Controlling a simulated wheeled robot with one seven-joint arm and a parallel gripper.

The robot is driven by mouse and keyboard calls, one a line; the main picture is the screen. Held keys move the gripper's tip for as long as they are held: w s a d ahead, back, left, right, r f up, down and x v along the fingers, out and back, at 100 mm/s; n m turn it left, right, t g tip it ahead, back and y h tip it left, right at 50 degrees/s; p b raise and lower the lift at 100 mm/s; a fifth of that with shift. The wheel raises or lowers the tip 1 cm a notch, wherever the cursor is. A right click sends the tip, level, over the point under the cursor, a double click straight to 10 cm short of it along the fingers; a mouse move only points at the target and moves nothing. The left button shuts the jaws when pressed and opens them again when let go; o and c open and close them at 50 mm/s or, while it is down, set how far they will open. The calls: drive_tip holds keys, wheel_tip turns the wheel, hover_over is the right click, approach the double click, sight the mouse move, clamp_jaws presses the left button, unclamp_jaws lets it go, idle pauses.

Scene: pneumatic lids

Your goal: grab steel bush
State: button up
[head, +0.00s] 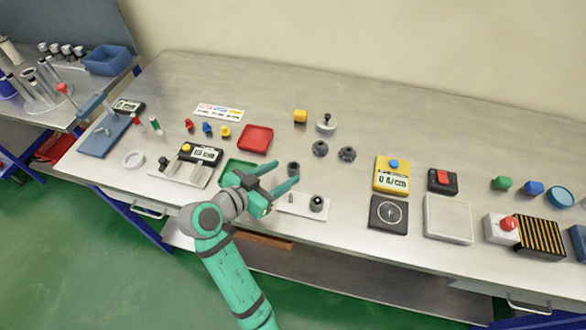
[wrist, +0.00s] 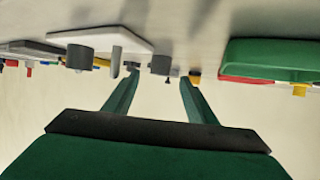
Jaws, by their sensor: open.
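A dark grey cylinder, likely the steel bush (head: 293,168), stands on the bench just beyond my fingertips. In the wrist view this grey cylinder (wrist: 160,64) shows between the two fingers, ahead of them. My gripper (head: 286,174) is open and empty, with its fingers (wrist: 160,82) reaching toward it; contact cannot be told. A second grey cylinder with a dark hole (head: 316,203) stands on a white plate (head: 302,211), beside a thin upright peg (head: 291,197).
A green tray (head: 232,164) lies left of my gripper, with a red tray (head: 256,138) behind it. Two dark knobbed parts (head: 320,148) stand behind the bush.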

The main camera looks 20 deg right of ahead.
sight(297, 165)
drive_tip(key=shift+x, duration=3)
drive_tip(key=shift+c, duration=0.5)
drive_tip(key=c, duration=1.1)
drive_tip(key=shift+r, duration=0.1)
